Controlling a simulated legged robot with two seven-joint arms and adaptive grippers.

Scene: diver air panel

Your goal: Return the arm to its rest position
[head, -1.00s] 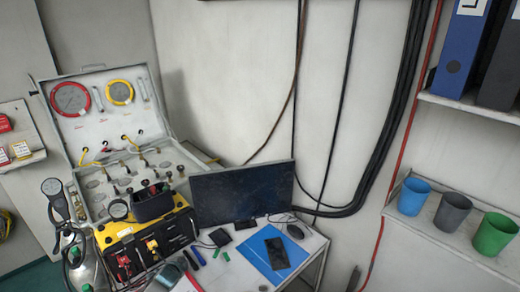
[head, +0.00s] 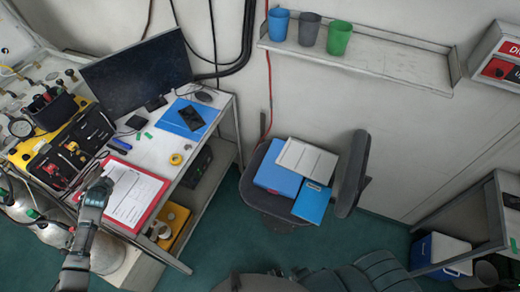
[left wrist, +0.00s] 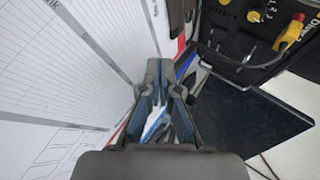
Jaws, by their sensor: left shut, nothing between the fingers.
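My left gripper (head: 104,184) is at the left of the head view, its arm rising from the bottom edge. It is above the left edge of a red clipboard (head: 155,207) with white printed sheets on the desk. In the left wrist view the two fingers (left wrist: 160,70) are together, with nothing held between them. The printed sheets (left wrist: 60,60) fill the left of that view. Whether the fingers touch the clipboard cannot be told. My right gripper does not show.
The yellow and black air panel (head: 75,145) and a monitor (head: 138,68) stand behind the gripper. Gas cylinders (head: 52,233) are close to the arm at left. A chair (head: 352,175) holds folders. Green floor (head: 290,244) is open between desk and chair.

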